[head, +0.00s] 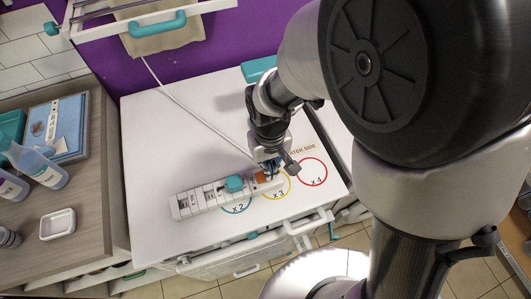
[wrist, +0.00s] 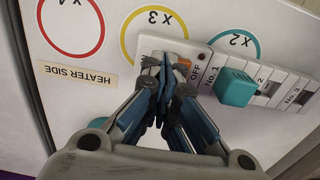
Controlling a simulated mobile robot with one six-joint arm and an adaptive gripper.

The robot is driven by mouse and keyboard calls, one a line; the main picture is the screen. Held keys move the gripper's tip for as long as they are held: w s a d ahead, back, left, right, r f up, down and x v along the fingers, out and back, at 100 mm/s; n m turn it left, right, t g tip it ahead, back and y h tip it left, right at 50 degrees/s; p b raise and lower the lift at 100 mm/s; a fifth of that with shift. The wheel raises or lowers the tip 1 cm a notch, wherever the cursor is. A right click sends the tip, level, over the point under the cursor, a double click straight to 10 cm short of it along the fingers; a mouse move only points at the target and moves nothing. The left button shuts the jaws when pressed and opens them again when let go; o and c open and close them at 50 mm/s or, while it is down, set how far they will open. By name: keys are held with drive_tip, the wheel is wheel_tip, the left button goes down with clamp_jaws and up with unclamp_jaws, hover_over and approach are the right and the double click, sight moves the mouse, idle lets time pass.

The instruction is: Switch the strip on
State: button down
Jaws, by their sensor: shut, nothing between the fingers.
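The white power strip (head: 196,201) lies on the white counter, its cord running up to the upper left. In the wrist view its end near my gripper bears an OFF label (wrist: 196,74), with positions marked No.1, No.2 and No.3 beyond it. A teal plug (wrist: 234,87) sits at No.1; it also shows in the head view (head: 234,184). An orange switch (head: 262,176) is at the strip's end, mostly hidden by my fingers in the wrist view. My gripper (wrist: 166,68) is shut and empty, its tips over the switch end. I cannot tell whether they touch it.
Coloured rings x2 (head: 237,208), x3 and x4 (head: 312,171) are marked on the counter beside the strip. A HEATER SIDE label (wrist: 76,75) lies near them. A wooden shelf with bottles (head: 40,168) is at left.

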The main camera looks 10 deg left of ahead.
drive_tip(key=shift+f, duration=0.35)
drive_tip(key=shift+r, duration=0.1)
wheel_tip(320, 180, up, 7)
drive_tip(key=p, duration=0.5)
drive_tip(key=shift+p, duration=0.3)
idle(0.4)
drive_tip(key=s+d+r+m+t, duration=0.3)
drive_tip(key=d+r+m, duration=0.1)
drive_tip(key=d+r, duration=1.15)
drive_tip(key=s+d+r+m+t, duration=0.1)
drive_tip(key=s+d+r+m, duration=0.1)
drive_tip(key=s+d+r, duration=0.2)
drive_tip(key=shift+s+d+t, duration=0.3)
drive_tip(key=shift+s+d, duration=0.2)
drive_tip(key=shift+s, duration=0.7)
